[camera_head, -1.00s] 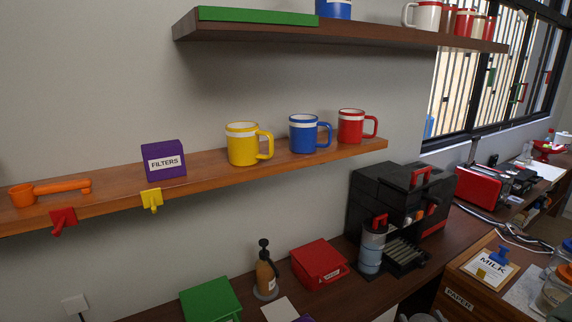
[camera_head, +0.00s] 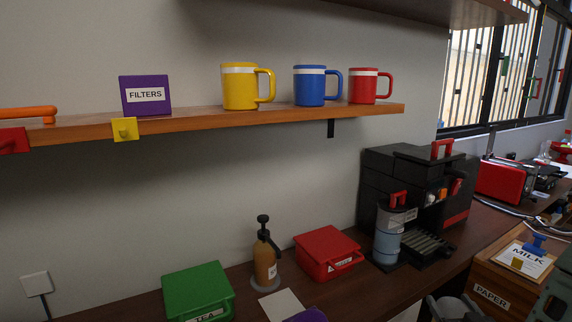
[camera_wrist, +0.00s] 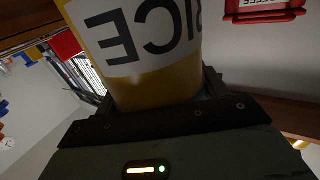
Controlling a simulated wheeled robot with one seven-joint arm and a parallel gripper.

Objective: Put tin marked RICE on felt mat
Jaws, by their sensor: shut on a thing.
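The tin marked RICE (camera_wrist: 140,40) is in the wrist view, a yellow body with a white label whose black letters appear upside down. My gripper (camera_wrist: 160,92) is shut on it. The tin and my fingers cannot be made out in the head view. A pale flat square (camera_head: 281,304) lies on the counter in the head view, between the green tin and the red tin. It may be the felt mat, but I cannot be sure. Its top looks bare.
The square has a green TEA tin (camera_head: 197,290) to its left, a pump bottle (camera_head: 265,262) behind, a red tin (camera_head: 327,252) behind right and a purple thing (camera_head: 309,315) in front right. A coffee machine (camera_head: 415,195) stands right. A shelf (camera_head: 200,123) with mugs runs above.

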